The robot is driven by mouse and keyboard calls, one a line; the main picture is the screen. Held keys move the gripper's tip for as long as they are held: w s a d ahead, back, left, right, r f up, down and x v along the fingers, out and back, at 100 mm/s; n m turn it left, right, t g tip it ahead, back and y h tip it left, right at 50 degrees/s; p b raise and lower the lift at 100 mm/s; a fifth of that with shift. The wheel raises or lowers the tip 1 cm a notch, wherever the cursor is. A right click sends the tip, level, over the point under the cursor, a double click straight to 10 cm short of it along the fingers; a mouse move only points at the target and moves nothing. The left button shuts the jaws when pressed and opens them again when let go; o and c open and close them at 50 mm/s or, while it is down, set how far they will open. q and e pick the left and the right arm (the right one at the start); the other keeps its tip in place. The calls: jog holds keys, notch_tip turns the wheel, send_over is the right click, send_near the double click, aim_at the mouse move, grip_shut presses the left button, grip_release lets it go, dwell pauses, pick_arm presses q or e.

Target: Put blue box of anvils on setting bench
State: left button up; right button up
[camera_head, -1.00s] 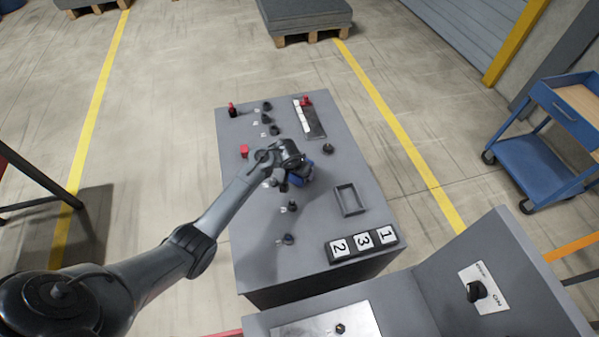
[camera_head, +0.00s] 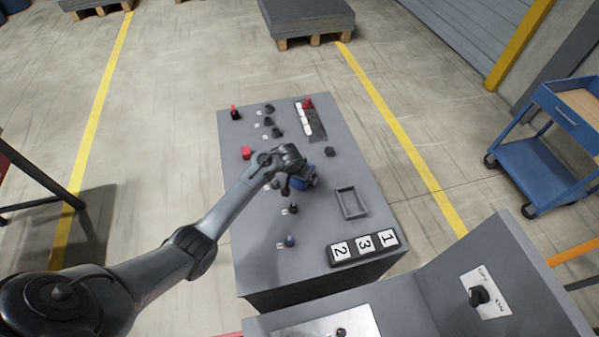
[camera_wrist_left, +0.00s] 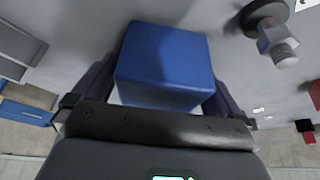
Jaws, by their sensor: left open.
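The blue box (camera_head: 306,178) sits on the grey bench top (camera_head: 330,215), partly hidden behind my left wrist in the head view. In the left wrist view the blue box (camera_wrist_left: 163,68) stands between the two dark fingers of my left gripper (camera_wrist_left: 160,95). The fingers are open, one on each side of the box. Whether they touch it I cannot tell. My left gripper in the head view (camera_head: 297,184) is over the middle of the bench. My right gripper is in neither view.
A shallow grey tray (camera_head: 352,203) lies right of the box. Number blocks (camera_head: 362,246) line the near edge. A dark strip with white pieces (camera_head: 311,122) lies at the far end.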

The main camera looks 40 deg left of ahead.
pick_arm(q)
jog(key=a+p+v, duration=0.1)
jog(key=p+v, duration=0.2)
jog(key=v, duration=0.9)
jog(key=s+d+m, duration=0.1)
jog(key=s+d, duration=0.4)
jog(key=s, duration=0.4)
jog(key=s+d+r+m, duration=0.1)
jog(key=s+d, duration=0.5)
jog(key=s, duration=0.4)
jog(key=s+d+r+m+g+h, duration=0.1)
jog(key=s+d+m, duration=0.1)
jog(key=s+d, duration=0.4)
jog(key=s, duration=0.3)
jog(key=shift+s, duration=0.35)
